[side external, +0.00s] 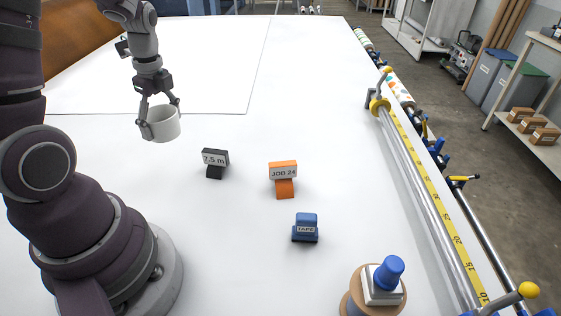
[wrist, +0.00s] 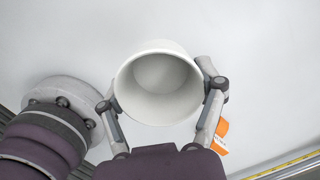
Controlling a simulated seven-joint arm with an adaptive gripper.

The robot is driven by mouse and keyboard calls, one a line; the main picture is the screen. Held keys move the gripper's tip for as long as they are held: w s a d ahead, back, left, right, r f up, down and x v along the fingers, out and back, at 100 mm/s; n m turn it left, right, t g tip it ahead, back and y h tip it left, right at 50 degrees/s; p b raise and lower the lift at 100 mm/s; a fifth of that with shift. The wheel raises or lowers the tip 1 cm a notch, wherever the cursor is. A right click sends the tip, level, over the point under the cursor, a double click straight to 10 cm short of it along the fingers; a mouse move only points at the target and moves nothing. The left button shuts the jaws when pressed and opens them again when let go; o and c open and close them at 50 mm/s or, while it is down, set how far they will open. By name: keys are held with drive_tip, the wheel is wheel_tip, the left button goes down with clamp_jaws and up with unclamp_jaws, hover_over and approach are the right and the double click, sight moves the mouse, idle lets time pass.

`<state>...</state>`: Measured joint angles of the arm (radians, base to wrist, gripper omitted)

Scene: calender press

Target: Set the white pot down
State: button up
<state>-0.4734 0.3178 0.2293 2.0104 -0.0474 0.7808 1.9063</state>
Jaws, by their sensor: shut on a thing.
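The white pot (side external: 165,124) is between the fingers of my gripper (side external: 160,112) in the side external view, at the upper left over the white table. In the wrist view the pot (wrist: 158,90) shows its open mouth and empty inside, with a finger of my gripper (wrist: 160,100) pressed on each side. My gripper is shut on it. Whether the pot's base touches the table or hangs a little above it, I cannot tell.
A black "7.5 m" sign (side external: 215,162), an orange "JOB 24" sign (side external: 283,178) and a blue tape block (side external: 306,228) stand right of the pot. A blue-knobbed item (side external: 384,284) is at the front. A metal rail (side external: 425,195) runs along the right edge. White table between is clear.

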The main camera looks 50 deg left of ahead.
drive_tip(key=w+d+m, duration=0.3)
drive_tip(key=w+m, duration=0.1)
drive_tip(key=w, duration=0.3)
drive_tip(key=m+t, duration=0.2)
drive_tip(key=m, duration=1.2)
hover_over(335, 200)
drive_tip(key=shift+h, duration=0.4)
wheel_tip(335, 200, down, 10)
drive_tip(key=shift+s+d+f, duration=0.1)
drive_tip(key=shift+s, duration=0.05)
drive_tip(key=shift+f, duration=0.1)
drive_tip(key=o, duration=1.2)
drive_tip(key=shift+c, duration=0.2)
